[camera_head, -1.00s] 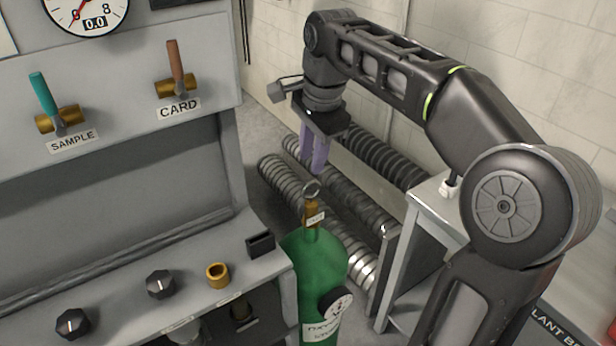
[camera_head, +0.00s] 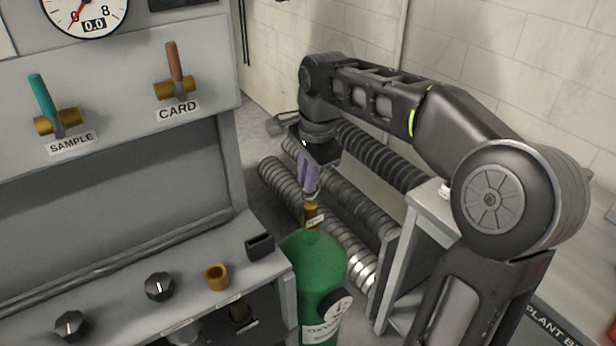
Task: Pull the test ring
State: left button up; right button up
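A green cylinder (camera_head: 312,268) stands upright to the right of the grey panel bench. A brass valve (camera_head: 311,215) with a small tag is on its top. The test ring sits above this valve and is now almost wholly hidden behind the fingers; only a little grey shows at their tips. My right gripper (camera_head: 309,192) points down with its purple fingers at the ring's place, just above the brass valve. The fingers look close together, but I cannot tell whether they are shut on the ring. My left gripper is not in view.
The grey panel (camera_head: 110,190) on the left carries a SAMPLE lever (camera_head: 44,100), a CARD lever (camera_head: 175,65) and a gauge (camera_head: 84,12). Black knobs (camera_head: 159,287) and a brass cup (camera_head: 217,277) are on its ledge. Ribbed hoses (camera_head: 345,190) lie behind the cylinder.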

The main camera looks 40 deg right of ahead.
grip_shut()
dwell(1.0)
jog(key=shift+r+p, duration=0.55)
jog(key=shift+r, duration=0.4)
jog(key=shift+o, duration=2.2)
grip_release()
